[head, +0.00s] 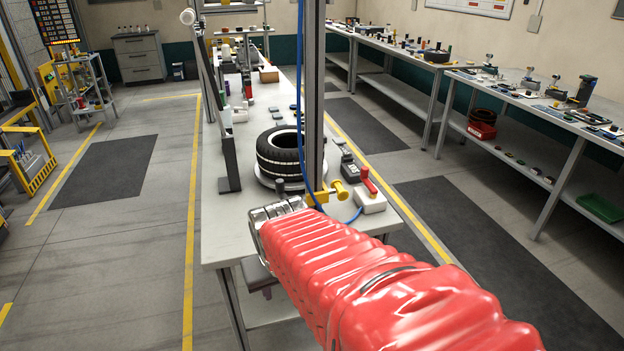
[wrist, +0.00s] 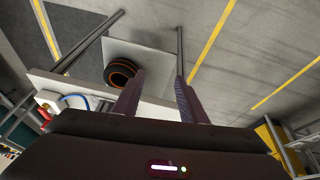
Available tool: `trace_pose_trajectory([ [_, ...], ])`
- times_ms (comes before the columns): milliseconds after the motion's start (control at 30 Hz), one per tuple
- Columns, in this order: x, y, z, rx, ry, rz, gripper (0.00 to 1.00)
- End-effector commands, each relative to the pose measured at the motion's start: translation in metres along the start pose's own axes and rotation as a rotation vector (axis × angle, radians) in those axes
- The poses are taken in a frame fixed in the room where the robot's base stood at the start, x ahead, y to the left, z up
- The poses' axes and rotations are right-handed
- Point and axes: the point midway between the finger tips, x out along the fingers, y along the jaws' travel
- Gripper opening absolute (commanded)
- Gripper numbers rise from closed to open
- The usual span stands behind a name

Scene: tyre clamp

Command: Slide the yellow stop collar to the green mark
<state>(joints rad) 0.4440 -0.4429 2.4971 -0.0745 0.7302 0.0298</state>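The yellow stop collar (head: 322,195) sits around the grey upright post (head: 314,110) near its foot, with a yellow knob (head: 341,190) on its right side. I cannot make out the green mark in either view. My gripper (wrist: 160,75) shows in the wrist view with its two dark purple fingers apart and nothing between them. In the head view my red-sleeved arm comes from the lower right, and its end is near the table's front edge, in front of the collar. The gripper is mostly hidden there. The collar is not clear in the wrist view.
A blue hose (head: 301,120) runs down the post. A white box with a red lever (head: 370,200) stands right of the collar.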

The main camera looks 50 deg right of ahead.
Motion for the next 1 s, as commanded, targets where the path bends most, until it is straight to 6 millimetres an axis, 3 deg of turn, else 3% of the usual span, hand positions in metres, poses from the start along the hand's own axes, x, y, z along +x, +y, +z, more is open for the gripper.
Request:
trace_pose_trajectory([
  [333, 0.075, 0.11, -0.015, 0.251, 0.039, 0.135, 0.38],
  [600, 0.125, 0.195, -0.024, 0.426, 0.187, 0.197, 0.38],
  [800, 0.149, 0.238, -0.035, 0.529, 0.346, 0.185, 0.38],
  [1000, 0.157, 0.263, -0.052, 0.614, 0.531, 0.127, 0.38],
])
